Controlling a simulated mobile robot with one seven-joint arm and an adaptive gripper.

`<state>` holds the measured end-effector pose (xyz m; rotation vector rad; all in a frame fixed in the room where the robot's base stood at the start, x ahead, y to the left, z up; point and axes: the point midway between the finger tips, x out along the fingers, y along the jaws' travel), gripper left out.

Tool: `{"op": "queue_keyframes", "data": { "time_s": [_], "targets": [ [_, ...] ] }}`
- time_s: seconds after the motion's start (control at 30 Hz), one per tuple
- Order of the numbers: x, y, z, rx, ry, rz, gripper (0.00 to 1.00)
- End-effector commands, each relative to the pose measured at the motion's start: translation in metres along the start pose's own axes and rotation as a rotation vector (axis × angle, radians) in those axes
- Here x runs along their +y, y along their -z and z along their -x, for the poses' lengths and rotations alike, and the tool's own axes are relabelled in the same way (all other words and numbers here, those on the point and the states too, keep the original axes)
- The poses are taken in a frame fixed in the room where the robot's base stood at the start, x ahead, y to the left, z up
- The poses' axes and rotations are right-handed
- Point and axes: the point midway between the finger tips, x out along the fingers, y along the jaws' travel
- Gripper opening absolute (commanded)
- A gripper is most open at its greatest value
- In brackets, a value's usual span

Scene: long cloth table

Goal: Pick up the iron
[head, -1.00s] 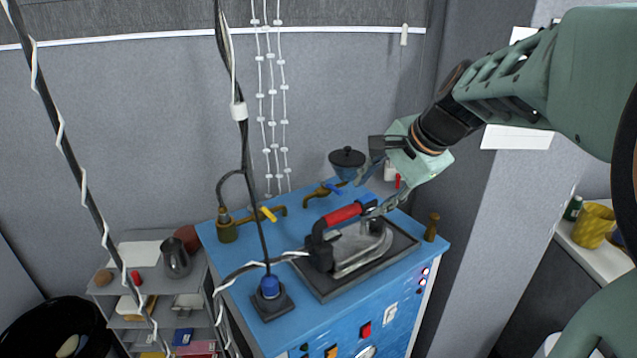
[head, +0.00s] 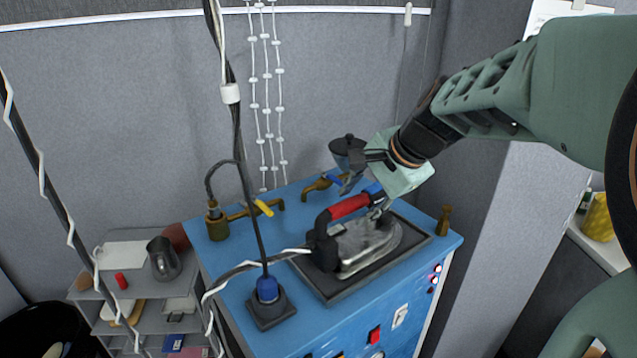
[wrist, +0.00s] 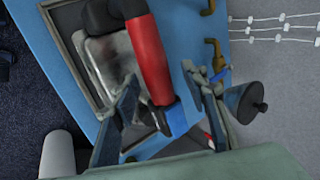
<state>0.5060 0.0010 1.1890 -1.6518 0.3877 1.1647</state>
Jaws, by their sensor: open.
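The iron (head: 367,246) rests on a dark rectangular pad (head: 325,289) on top of the blue cabinet. In the wrist view the red handle (wrist: 146,58) runs from the top centre down toward the space between the fingers. My gripper (wrist: 165,103) is open, with one finger left of the handle and the other to its right. In the head view my gripper (head: 362,180) is at the handle's blue end. Contact with the handle cannot be told.
Brass taps (head: 322,184) are at the cabinet's back. A small brass post (head: 443,220) stands at the right edge.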

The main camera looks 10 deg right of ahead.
Motion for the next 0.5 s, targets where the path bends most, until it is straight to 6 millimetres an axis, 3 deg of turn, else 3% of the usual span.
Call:
{"op": "queue_keyframes", "data": {
  "time_s": [0.3, 0.5],
  "targets": [
    [0.0036, -0.0009, -0.0052, 0.001, 0.002, 0.0, 0.4],
    [0.0036, -0.0009, -0.0052, 0.001, 0.002, 0.0, 0.18]
  ]
}}
